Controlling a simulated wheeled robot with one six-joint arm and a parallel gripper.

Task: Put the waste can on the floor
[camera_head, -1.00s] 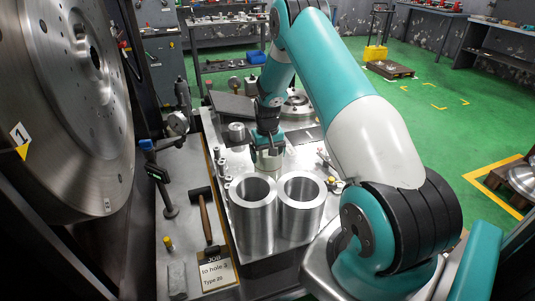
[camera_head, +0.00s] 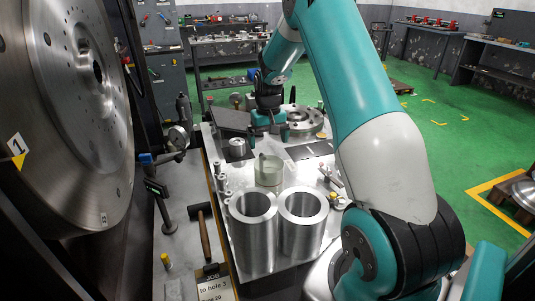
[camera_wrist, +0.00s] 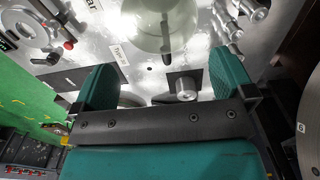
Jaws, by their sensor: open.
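A pale greenish, see-through can (camera_head: 268,171) stands upright on the metal bench top (camera_head: 235,175), behind two thick steel cylinders. It is the only thing that looks like the waste can, though I cannot confirm it. In the wrist view the can (camera_wrist: 160,25) shows at the top, beyond my fingertips. My gripper (camera_head: 268,120) is above and behind the can, apart from it, with its teal fingers spread and nothing between them. Both fingers also show in the wrist view (camera_wrist: 165,80).
Two steel cylinders (camera_head: 254,222) (camera_head: 302,222) stand in front of the can. A hammer (camera_head: 204,235) lies to the left. A large steel disc (camera_head: 70,110) fills the left side. Open green floor (camera_head: 440,150) lies to the right.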

